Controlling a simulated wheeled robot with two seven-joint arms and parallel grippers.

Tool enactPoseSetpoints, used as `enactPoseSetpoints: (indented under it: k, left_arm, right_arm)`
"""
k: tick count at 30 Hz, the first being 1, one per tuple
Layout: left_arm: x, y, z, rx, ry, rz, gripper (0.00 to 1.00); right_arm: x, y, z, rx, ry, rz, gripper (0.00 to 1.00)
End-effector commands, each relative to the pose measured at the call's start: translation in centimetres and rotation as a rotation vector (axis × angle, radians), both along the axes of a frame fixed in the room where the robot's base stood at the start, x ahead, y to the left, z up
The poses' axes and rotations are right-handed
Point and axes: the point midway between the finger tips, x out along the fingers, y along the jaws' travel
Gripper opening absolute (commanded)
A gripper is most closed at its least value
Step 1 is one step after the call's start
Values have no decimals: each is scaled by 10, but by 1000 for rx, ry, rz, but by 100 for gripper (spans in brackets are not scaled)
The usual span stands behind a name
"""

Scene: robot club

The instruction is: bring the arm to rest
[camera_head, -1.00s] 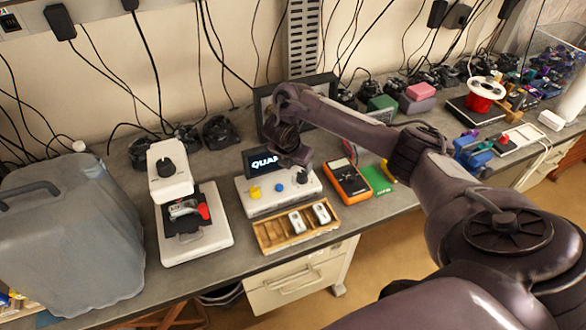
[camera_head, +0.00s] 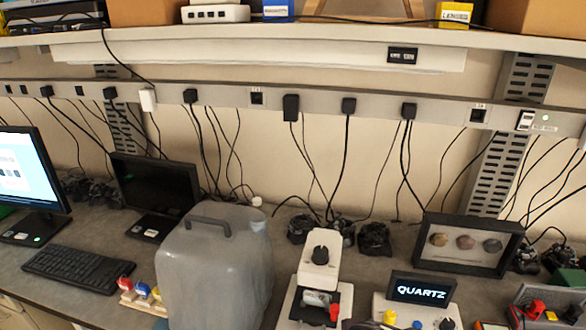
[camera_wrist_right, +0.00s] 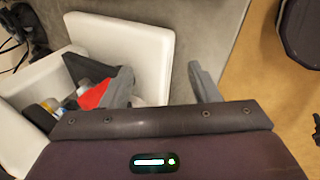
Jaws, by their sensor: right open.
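My right gripper (camera_wrist_right: 163,88) is open in the right wrist view, its two grey fingers well apart with nothing held between them. Below it is a white device (camera_wrist_right: 155,30) with a red part (camera_wrist_right: 92,95) close by the left finger; I cannot tell whether they touch. In the head view a white device (camera_head: 318,250) with a dark knob and a red part stands on the bench. My right gripper is not clearly seen there. My left gripper is in neither view.
In the head view a grey jug (camera_head: 215,275) stands left of the white device. A QUARTZ screen (camera_head: 421,290) and a framed display (camera_head: 468,243) are at right. A monitor (camera_head: 155,195) and keyboard (camera_head: 78,268) are at left. Bare floor (camera_wrist_right: 250,75) shows beyond the bench edge.

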Motion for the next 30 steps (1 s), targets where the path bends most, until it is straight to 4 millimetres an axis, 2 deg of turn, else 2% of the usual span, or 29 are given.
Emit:
enactPoseSetpoints:
  k: [1, 5, 12, 25, 27, 30]
  left_arm:
    - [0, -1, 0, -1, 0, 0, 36]
    - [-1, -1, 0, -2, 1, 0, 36]
    - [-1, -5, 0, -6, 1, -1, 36]
    - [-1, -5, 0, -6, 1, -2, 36]
    - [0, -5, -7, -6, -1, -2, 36]
    - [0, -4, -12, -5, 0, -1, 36]
  right_arm:
    - [-19, 12, 6, 80, 1, -93, 55]
    - [-54, 12, 29, 244, 15, -384, 55]
    - [-103, -18, 53, 397, 75, -774, 55]
    - [-174, -70, 76, 510, 171, -1242, 55]
    - [-167, -68, 50, 502, 175, -1233, 55]
    - [-162, -67, 23, 497, 180, -1232, 55]
